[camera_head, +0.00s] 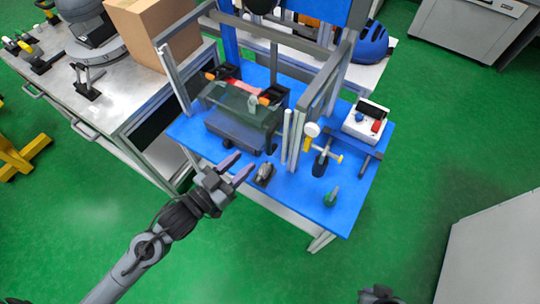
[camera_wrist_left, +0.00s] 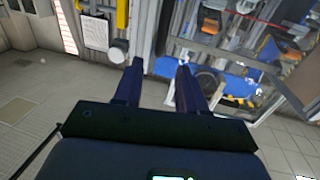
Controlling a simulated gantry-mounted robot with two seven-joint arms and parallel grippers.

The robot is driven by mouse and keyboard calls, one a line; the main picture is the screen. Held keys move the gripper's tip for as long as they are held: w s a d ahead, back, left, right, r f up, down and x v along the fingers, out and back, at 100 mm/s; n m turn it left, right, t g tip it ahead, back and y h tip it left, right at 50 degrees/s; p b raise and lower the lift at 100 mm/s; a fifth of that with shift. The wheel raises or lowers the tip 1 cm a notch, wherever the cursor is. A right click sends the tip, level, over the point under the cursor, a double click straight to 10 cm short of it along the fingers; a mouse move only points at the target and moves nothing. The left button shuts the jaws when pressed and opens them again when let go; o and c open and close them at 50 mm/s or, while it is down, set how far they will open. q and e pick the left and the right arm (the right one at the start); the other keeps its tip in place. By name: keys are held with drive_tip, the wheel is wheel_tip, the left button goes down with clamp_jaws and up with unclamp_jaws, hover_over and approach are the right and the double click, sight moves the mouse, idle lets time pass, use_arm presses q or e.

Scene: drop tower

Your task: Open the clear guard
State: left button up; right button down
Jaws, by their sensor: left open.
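The clear guard (camera_head: 240,103) is a smoky see-through cover over a dark fixture on the blue worktop (camera_head: 345,205). It looks lowered over the fixture, with orange parts and a pink-red part showing near its back edge. My left gripper (camera_head: 245,163) is in front of the fixture, near the front edge of the worktop. Its two purple-grey fingers are apart with nothing between them, and it is not touching the guard. In the left wrist view the same fingers (camera_wrist_left: 160,68) are spread, and the guard cannot be made out there.
Grey upright posts (camera_head: 288,135) and a frame stand right of the guard. A white control box (camera_head: 364,124), a yellow-handled clamp (camera_head: 325,155) and a green-tipped item (camera_head: 331,197) are on the right of the worktop. A cardboard box (camera_head: 150,30) stands at the left.

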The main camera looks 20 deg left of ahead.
sight(268, 143)
use_arm(q)
drive_tip(key=shift+f+b+x, duration=0.35)
drive_tip(key=shift+b+x, duration=0.35)
drive_tip(key=shift+x, duration=1.1)
drive_tip(key=shift+f+b+x, duration=0.4)
drive_tip(key=shift+b+x, duration=0.3)
drive_tip(key=shift+x, duration=1.15)
drive_tip(key=shift+f+b+x, duration=0.35)
drive_tip(key=shift+b+x, duration=0.35)
drive_tip(key=shift+x, duration=1.1)
use_arm(e)
drive_tip(key=shift+f, duration=2.65)
use_arm(q)
drive_tip(key=shift+c, duration=0.5)
